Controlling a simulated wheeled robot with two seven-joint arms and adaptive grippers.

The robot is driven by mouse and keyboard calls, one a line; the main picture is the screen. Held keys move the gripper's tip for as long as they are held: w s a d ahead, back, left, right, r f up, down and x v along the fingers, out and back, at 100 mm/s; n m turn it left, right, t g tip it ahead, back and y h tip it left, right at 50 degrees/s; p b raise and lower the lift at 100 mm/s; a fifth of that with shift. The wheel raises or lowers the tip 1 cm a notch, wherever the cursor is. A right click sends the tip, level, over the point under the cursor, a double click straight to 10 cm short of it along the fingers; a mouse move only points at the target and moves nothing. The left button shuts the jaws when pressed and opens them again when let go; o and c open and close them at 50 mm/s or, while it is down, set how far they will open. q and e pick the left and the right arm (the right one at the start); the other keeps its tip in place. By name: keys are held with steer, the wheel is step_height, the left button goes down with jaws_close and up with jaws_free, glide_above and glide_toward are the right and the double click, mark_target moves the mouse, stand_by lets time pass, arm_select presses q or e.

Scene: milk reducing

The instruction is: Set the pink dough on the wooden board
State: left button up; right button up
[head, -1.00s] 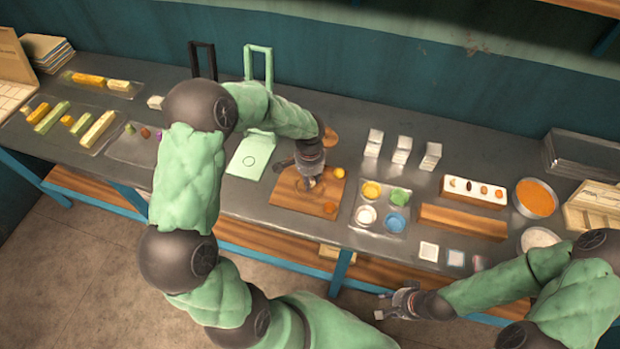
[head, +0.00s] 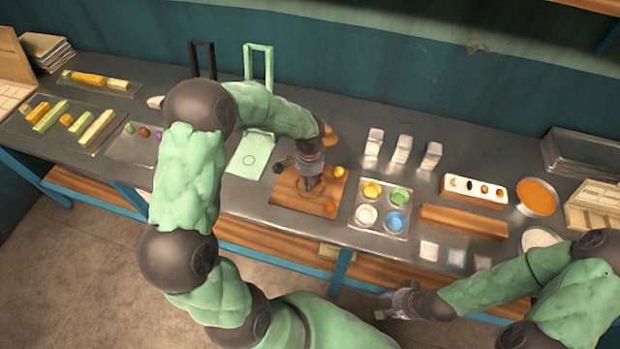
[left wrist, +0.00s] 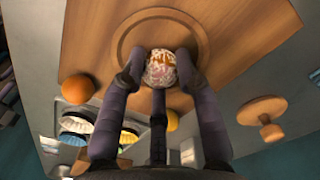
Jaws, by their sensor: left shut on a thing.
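The wooden board (head: 285,197) lies near the front edge of the grey table, and a round groove shows on it. My left gripper (head: 309,185) is low over the board. In the left wrist view the gripper (left wrist: 160,68) is shut on a round ball, the pink dough (left wrist: 160,66), pale with pinkish and orange patches. The dough is inside the ring on the board (left wrist: 90,35); I cannot tell whether it touches the wood. In the head view the gripper hides the dough. My right gripper (head: 388,305) looks open and empty, in front of the table.
An orange ball (head: 330,207) and a yellow ball (head: 339,172) sit at the board's right side. A tray of coloured cups (head: 381,207) stands to the right. A mint press (head: 250,155) is left of the board. A round wooden piece (head: 331,138) lies behind.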

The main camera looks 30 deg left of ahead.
arm_select(q)
steer(key=shift+f, duration=0.15)
stand_by(0.8)
steer(key=o, duration=1)
steer(key=o, duration=0.5)
steer(key=shift+r+p, duration=2.4)
steer(key=shift+r, duration=1.15)
